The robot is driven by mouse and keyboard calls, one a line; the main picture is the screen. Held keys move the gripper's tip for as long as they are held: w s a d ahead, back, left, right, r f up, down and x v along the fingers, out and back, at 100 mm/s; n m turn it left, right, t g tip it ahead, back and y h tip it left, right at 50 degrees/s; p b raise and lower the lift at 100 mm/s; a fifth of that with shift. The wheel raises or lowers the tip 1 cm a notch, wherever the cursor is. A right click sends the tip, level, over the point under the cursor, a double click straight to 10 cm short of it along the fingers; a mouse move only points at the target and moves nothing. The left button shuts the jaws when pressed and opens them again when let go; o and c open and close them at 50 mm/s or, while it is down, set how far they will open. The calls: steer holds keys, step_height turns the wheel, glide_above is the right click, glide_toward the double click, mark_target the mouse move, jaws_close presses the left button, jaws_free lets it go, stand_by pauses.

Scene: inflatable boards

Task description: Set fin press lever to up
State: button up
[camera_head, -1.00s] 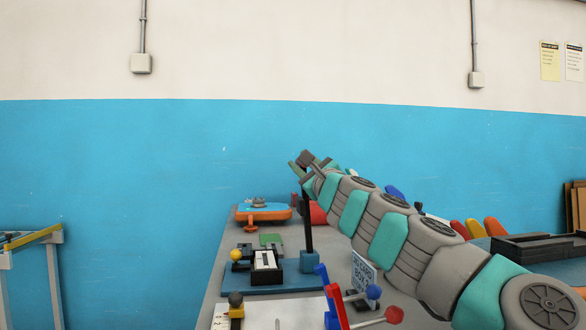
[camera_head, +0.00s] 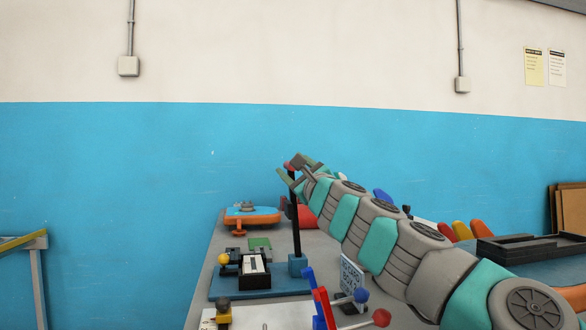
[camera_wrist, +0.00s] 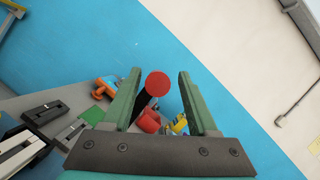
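A tall black lever (camera_head: 295,215) with a red knob (camera_head: 288,166) stands nearly upright from a blue base (camera_head: 298,264) beside the blue press plate (camera_head: 235,284); I take it to be the fin press lever. My gripper (camera_head: 288,172) is raised at the lever's top. In the wrist view the red knob (camera_wrist: 157,83) shows in the gap between my two green fingers (camera_wrist: 160,76), with space on both sides. My gripper is open and holds nothing. How far the knob lies from the fingertips in depth is not clear.
Blue and red levers (camera_head: 322,306) with ball knobs stand at the front of the bench, near a small sign (camera_head: 352,274). An orange and blue fixture (camera_head: 252,216) stands at the back. A yellow knob (camera_head: 223,259) is left of the press. The air above the bench's left side is free.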

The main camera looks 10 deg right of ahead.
steer(key=b+v, duration=0.1)
steer(key=v, duration=0.7)
stand_by(0.5)
